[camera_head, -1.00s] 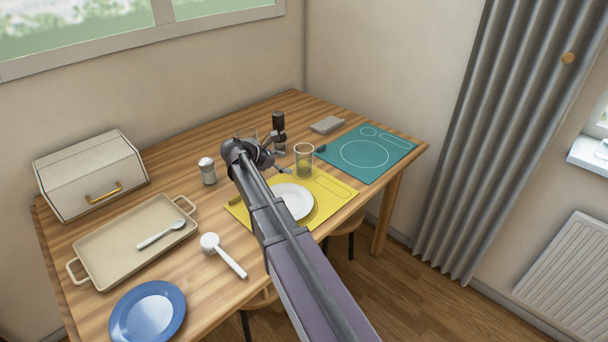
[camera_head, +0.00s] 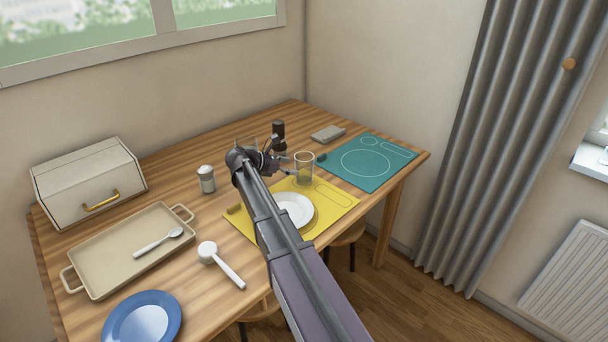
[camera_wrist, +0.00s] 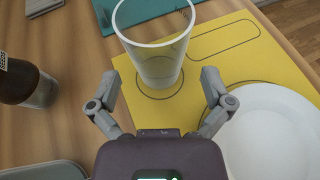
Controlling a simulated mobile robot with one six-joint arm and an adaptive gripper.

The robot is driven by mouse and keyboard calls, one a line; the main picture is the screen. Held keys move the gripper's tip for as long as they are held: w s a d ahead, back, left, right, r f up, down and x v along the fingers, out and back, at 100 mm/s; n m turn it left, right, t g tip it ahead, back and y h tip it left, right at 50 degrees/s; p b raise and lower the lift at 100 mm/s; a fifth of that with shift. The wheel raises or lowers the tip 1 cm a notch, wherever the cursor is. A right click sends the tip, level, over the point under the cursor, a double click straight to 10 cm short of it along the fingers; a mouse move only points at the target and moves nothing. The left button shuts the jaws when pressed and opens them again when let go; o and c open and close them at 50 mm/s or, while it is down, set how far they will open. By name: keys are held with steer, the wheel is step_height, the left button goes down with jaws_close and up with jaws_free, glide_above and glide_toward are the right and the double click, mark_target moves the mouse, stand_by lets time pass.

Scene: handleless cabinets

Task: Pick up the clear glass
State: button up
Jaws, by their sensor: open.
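The clear glass (camera_head: 304,168) stands upright at the back corner of the yellow placemat (camera_head: 333,205). In the wrist view the clear glass (camera_wrist: 158,50) stands just ahead of my gripper, between the lines of its two fingers. My gripper (camera_wrist: 160,88) is open and empty, with one finger on each side of the glass's lower part. I cannot tell whether either finger touches it. In the head view my gripper (camera_head: 284,165) is beside the glass, on its left, partly hidden by my arm.
A white plate (camera_head: 295,210) lies on the yellow placemat, right of my gripper in the wrist view. A dark-topped bottle (camera_wrist: 27,84) stands to the left there. A teal placemat (camera_head: 368,162) and a grey box (camera_head: 327,134) lie beyond. A white shaker (camera_head: 206,179) stands farther left.

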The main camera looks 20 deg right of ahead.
steer(key=shift+d, duration=0.1)
steer(key=shift+b+x, duration=0.85)
steer(key=shift+x, duration=1.7)
steer(key=shift+w+r, duration=0.15)
steer(key=shift+w, duration=0.05)
steer(key=shift+c, duration=0.2)
steer(key=c, duration=1)
